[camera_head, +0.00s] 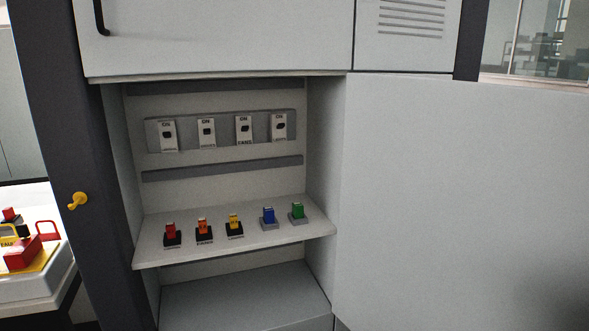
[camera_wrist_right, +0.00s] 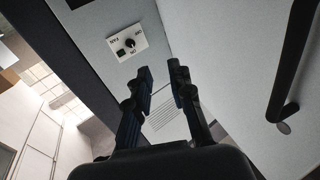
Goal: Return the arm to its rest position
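My right gripper (camera_wrist_right: 162,72) shows in the right wrist view with its two dark fingers apart and nothing between them. It is clear of the grey surfaces around it. A white plate with a black knob (camera_wrist_right: 129,45) lies beyond the fingertips, up and to the left. My left gripper is in neither view. In the head view no arm or gripper shows in front of the cabinet.
The open cabinet holds a shelf (camera_head: 240,246) with several coloured blocks and a row of ON-marked switches (camera_head: 206,132). A large grey door panel (camera_head: 460,200) stands at right. A black handle (camera_wrist_right: 292,60) is right in the wrist view. A side table (camera_head: 30,287) stands left.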

